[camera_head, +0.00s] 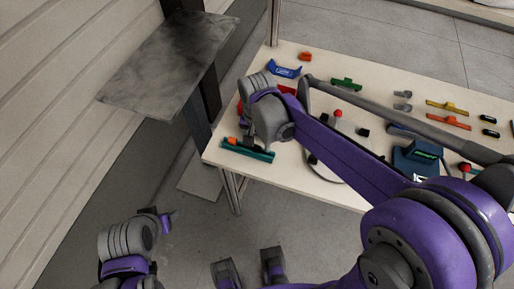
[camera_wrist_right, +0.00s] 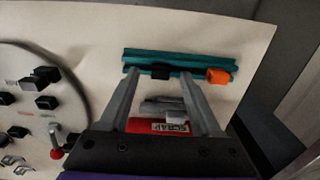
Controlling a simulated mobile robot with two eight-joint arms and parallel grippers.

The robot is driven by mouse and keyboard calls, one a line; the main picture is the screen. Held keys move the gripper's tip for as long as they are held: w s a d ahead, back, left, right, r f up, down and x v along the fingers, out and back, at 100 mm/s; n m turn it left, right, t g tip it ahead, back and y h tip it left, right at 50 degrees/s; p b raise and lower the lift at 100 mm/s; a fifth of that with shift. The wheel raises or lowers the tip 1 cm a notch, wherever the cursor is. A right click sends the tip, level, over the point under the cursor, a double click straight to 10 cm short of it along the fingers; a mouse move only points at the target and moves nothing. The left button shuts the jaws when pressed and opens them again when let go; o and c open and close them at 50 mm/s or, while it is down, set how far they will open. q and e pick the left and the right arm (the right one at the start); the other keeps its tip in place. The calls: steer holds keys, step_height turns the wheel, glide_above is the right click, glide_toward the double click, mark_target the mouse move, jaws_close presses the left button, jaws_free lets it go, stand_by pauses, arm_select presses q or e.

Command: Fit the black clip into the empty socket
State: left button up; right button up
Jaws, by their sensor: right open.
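A long teal rail (camera_wrist_right: 190,62) lies on the table; it also shows in the head view (camera_head: 247,150). An orange clip (camera_wrist_right: 218,76) sits on it near its right end in the wrist view. The black clip (camera_wrist_right: 160,72) is at the rail's near edge, and I cannot tell how deep it sits. My right gripper (camera_wrist_right: 163,76) is open, its fingertips on either side of the black clip. In the head view, my right gripper (camera_head: 249,135) is mostly hidden by its wrist. The socket is not clearly visible. My left gripper (camera_head: 158,217) is at the lower left, off the table.
A red bin (camera_wrist_right: 160,125) labelled SCRAP, with grey pieces, lies beneath my right fingers. A round plate (camera_wrist_right: 35,65) with several black pieces is beside it. The table (camera_head: 388,92) also holds a blue holder (camera_head: 285,69), a green part (camera_head: 346,84) and a dark blue device (camera_head: 417,158).

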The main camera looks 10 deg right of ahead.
steer(key=shift+f, duration=0.7)
jaws_close()
arm_select(q)
steer(key=shift+f, duration=0.1)
arm_select(e)
steer(key=shift+r, duration=0.1)
